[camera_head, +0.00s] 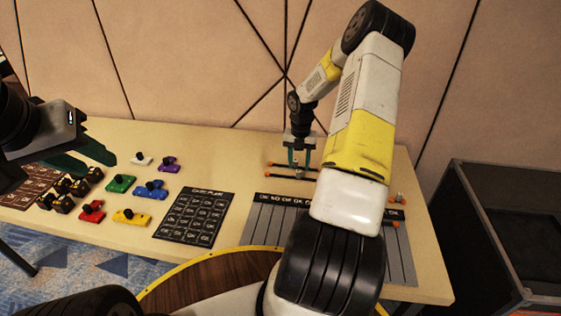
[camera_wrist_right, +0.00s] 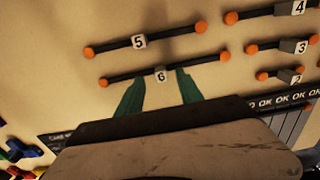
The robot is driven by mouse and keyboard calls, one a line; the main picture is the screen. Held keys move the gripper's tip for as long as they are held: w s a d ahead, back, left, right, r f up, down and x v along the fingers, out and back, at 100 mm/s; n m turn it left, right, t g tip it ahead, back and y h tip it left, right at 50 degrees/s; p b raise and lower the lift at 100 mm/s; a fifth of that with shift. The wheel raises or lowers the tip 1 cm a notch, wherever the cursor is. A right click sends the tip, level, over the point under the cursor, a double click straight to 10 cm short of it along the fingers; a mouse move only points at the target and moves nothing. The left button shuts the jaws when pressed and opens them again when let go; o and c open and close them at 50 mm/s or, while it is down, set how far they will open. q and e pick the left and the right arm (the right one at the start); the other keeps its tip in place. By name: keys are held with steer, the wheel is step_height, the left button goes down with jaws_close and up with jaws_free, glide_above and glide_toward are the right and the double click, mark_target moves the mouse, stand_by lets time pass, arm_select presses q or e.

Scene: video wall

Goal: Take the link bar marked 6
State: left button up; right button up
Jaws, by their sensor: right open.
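The link bar marked 6 (camera_wrist_right: 162,76) is a thin dark bar with orange ends and a white number tag, lying on the table. My right gripper (camera_wrist_right: 160,88) is open, its two green fingertips apart on the near side of the bar, close to its tag. Whether they touch the bar cannot be told. In the head view my right gripper (camera_head: 300,162) points down over the table's back part, at the bars. My left gripper (camera_head: 104,158) hangs over the table's left side with its green fingers apart and nothing between them.
The link bar marked 5 (camera_wrist_right: 138,42) lies just beyond bar 6. Bars marked 4 (camera_wrist_right: 299,8), 3 (camera_wrist_right: 301,47) and 2 (camera_wrist_right: 296,79) lie to the right. A dark chart plate (camera_head: 196,216) and several coloured blocks lie left of a grey slotted board (camera_head: 262,226).

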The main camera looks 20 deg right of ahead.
mark_target(299, 170)
step_height(299, 170, down, 4)
steer(key=shift+s+f, duration=0.15)
jaws_close()
